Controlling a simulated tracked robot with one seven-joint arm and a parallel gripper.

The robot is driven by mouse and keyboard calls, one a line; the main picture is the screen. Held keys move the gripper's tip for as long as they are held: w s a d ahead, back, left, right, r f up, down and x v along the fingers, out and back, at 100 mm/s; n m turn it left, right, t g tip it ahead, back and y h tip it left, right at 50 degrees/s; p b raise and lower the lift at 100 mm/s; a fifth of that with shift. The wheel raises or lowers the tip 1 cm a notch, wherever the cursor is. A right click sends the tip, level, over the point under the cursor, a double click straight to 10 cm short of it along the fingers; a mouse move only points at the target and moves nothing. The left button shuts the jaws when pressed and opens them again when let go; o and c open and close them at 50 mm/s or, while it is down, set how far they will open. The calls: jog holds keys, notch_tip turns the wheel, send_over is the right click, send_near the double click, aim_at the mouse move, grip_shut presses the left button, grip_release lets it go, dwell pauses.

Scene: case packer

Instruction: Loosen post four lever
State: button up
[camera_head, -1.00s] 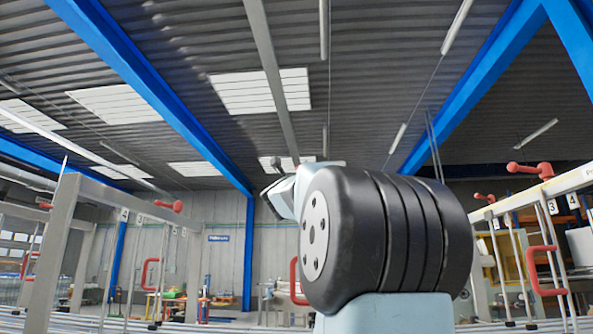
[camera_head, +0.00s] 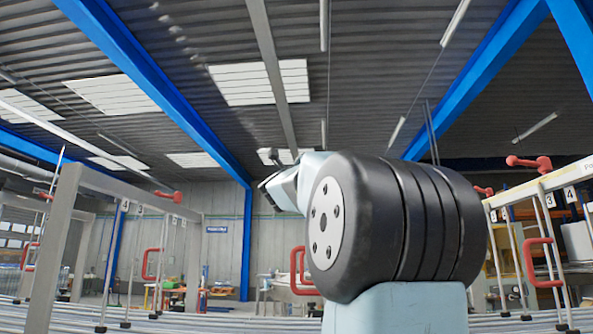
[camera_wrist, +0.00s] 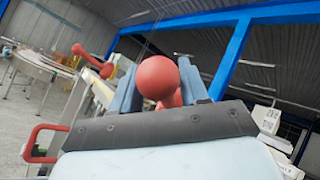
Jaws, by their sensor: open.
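In the wrist view, the round red knob of a lever (camera_wrist: 157,77) sits between the two grey fingers of my gripper (camera_wrist: 160,88). The fingers are open, one on each side of it. Contact cannot be told, and most of the lever behind the knob is hidden. Red levers show on the left frame (camera_head: 168,196) and on the right frame (camera_head: 528,163). Tags with 4 show on the left (camera_head: 125,205) and right (camera_head: 570,194). Which post carries the knob between my fingers cannot be told.
Another red lever (camera_wrist: 92,60) stands to the left in the wrist view, with a red handle (camera_wrist: 44,143) below it. In the head view, red handles (camera_head: 541,262) and grey frame posts (camera_head: 55,235) stand on both sides. A blue column (camera_head: 246,245) stands farther back.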

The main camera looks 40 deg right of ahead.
jog(key=v, duration=1.2)
jog(key=shift+s+a+f, duration=0.15)
jog(key=shift+a+f, duration=0.05)
jog(key=shift+f, duration=0.15)
jog(key=shift+c, duration=0.2)
